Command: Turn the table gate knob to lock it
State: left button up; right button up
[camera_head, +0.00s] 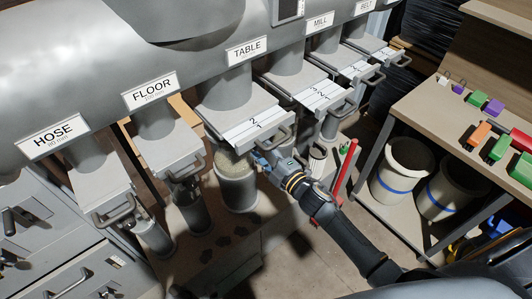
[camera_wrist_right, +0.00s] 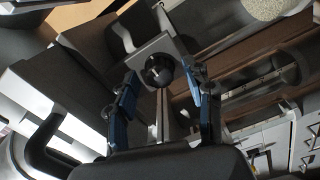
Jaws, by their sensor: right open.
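The table gate (camera_head: 248,122) is a grey slide plate with number marks and a bar handle (camera_head: 281,138), below the TABLE label (camera_head: 247,49). In the right wrist view, a round black knob (camera_wrist_right: 158,70) sits on a grey bracket (camera_wrist_right: 171,47). My right gripper (camera_wrist_right: 160,80) is open, with one blue finger on each side of the knob and gaps visible. In the head view, my right gripper (camera_head: 262,159) is under the front of the table gate, and the knob is hidden there. My left gripper is not in view.
Neighbouring gates are labelled FLOOR (camera_head: 150,90), HOSE (camera_head: 53,136) and MILL (camera_head: 320,22). A red upright bar (camera_head: 345,172) stands right of my right wrist.

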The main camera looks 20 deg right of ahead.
jog(key=v, duration=1.2)
jog(key=shift+w, duration=0.1)
jog(key=s+d+f+m+g+h, duration=0.1)
jog(key=s+f+m+g+h, duration=0.2)
jog(key=f, duration=0.8)
jog(key=s+d+f+m+g+h, duration=0.15)
jog(key=s+f+m, duration=0.3)
jog(key=f, duration=0.55)
jog(key=s+d+f+m+g+h, duration=0.1)
jog(key=s+d+f+m+g, duration=0.3)
jog(key=f, duration=0.7)
jog(key=s+a+f+m+g, duration=0.1)
jog(key=s+f+g, duration=0.1)
jog(key=s+f, duration=0.3)
jog(key=s+a+f+m+g, duration=0.2)
jog(key=s+f, duration=0.3)
jog(key=s, duration=0.8)
jog(key=s+a+f+m+g, duration=0.1)
jog(key=s+f+m+g, duration=0.1)
jog(key=s+f, duration=0.3)
jog(key=s+g, duration=0.1)
jog(key=s, duration=0.3)
jog(key=shift+s+a+h+b, duration=0.25)
jog(key=shift+s+h+b, duration=0.05)
jog(key=shift+h+b, duration=0.05)
